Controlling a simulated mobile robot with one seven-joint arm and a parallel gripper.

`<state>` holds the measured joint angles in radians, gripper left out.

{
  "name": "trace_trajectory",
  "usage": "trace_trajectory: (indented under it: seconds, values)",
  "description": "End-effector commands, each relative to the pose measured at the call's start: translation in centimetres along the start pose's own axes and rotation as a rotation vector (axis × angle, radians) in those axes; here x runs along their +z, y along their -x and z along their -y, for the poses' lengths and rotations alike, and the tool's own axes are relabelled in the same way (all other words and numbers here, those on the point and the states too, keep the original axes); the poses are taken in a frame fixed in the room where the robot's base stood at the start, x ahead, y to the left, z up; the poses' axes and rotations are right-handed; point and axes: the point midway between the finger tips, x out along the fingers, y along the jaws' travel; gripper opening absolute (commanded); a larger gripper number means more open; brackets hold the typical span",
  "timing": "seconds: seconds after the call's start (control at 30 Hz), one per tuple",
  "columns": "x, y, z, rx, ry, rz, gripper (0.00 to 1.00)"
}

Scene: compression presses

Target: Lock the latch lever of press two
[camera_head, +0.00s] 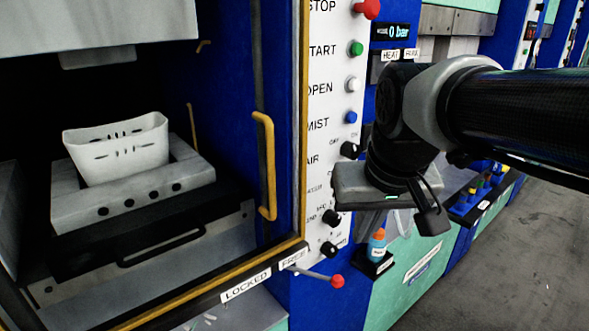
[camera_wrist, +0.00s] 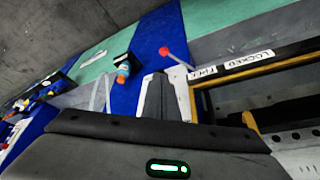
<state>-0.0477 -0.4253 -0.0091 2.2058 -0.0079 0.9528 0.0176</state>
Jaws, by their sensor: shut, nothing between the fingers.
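The latch lever (camera_head: 318,275) is a thin metal rod with a red ball knob (camera_head: 337,281). It sticks out to the right from the lower front corner of the press, beside the FREE label (camera_head: 293,257). The LOCKED label (camera_head: 246,285) is further left on the same sill. In the wrist view the red knob (camera_wrist: 164,51) and its rod show beyond the fingers, with the FREE label (camera_wrist: 208,70) to their right. My gripper (camera_head: 371,222) is shut and empty, above and to the right of the knob, apart from it. It also shows in the wrist view (camera_wrist: 158,78).
A white perforated basket (camera_head: 115,150) sits on a grey block inside the open press. A yellow door handle (camera_head: 266,165) and the button panel (camera_head: 330,100) stand left of my gripper. A small orange-capped bottle (camera_head: 377,244) stands on a ledge below it. Grey floor is clear at right.

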Motion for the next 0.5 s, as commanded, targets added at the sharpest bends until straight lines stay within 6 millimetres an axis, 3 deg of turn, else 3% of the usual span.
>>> trace_trajectory:
  seconds: [0.03,0.2,0.33,0.5]
  values:
    - [0.2,-4.2,0.2,-0.001,0.004,0.015,0.0]
    - [-1.5,-9.0,0.7,-0.003,0.011,0.044,0.0]
    - [-2.2,-10.4,0.9,-0.003,0.014,0.054,0.0]
    - [-2.6,-10.4,0.9,-0.003,0.014,0.056,0.0]
